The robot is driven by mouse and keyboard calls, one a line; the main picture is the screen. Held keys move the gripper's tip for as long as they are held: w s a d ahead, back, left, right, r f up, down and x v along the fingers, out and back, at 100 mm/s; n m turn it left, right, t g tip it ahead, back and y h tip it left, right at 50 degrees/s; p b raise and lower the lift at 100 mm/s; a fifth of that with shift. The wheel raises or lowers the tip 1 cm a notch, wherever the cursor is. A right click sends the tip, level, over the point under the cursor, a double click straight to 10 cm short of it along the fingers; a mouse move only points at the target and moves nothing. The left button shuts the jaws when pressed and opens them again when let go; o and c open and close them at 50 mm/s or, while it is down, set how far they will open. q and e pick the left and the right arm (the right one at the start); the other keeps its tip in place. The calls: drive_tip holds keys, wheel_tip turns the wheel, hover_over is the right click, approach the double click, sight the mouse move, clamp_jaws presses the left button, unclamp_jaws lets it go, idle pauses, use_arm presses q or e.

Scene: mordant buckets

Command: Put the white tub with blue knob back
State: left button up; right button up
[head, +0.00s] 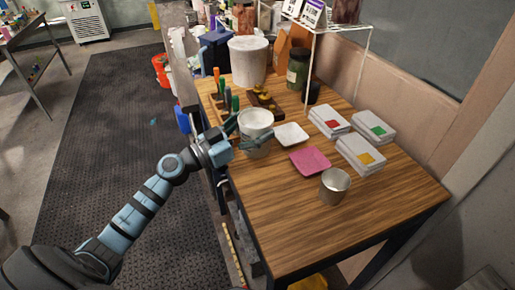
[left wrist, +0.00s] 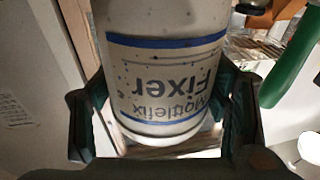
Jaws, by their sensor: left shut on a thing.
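A white tub (head: 256,118) is at the left edge of the wooden table, and its top looks open or pale. In the left wrist view the tub (left wrist: 165,75) shows blue bands and an upside-down label reading "Mottlefix Fixer". No blue knob shows on it. My left gripper (head: 238,136) is shut on this tub, with its fingers on both sides of the body in the left wrist view (left wrist: 165,120). I cannot tell whether the tub's base touches the table. My right gripper is not in view.
On the wooden table (head: 290,220) are a white dish (head: 291,135), pink dish (head: 310,160), metal cup (head: 334,186) and several white stacks with coloured squares (head: 361,155). Behind the tub are upright coloured handles (head: 227,98), a large white bucket (head: 248,60) and dark jar (head: 297,70). The front is clear.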

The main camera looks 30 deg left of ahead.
sight(244, 151)
use_arm(q)
wheel_tip(244, 151, down, 5)
drive_tip(key=b, duration=0.2)
drive_tip(key=shift+w+r+b, duration=0.1)
drive_tip(key=shift+b, duration=0.2)
drive_tip(key=shift+s+r, duration=0.15)
drive_tip(key=shift+s, duration=0.05)
drive_tip(key=o, duration=1.4)
drive_tip(key=shift+w, duration=0.1)
drive_tip(key=shift+o, duration=0.2)
drive_tip(key=s+b, duration=0.1)
drive_tip(key=s+a+f+b, duration=0.1)
drive_tip(key=b, duration=0.1)
drive_tip(key=s+a+f+b, duration=0.1)
drive_tip(key=s, duration=0.1)
drive_tip(key=shift+s+a+b, duration=0.1)
drive_tip(key=shift+a+b, duration=0.05)
drive_tip(key=shift+b, duration=0.15)
drive_tip(key=r+p+v, duration=0.1)
drive_tip(key=p+v, duration=0.6)
drive_tip(key=p, duration=0.2)
drive_tip(key=shift+r, duration=0.2)
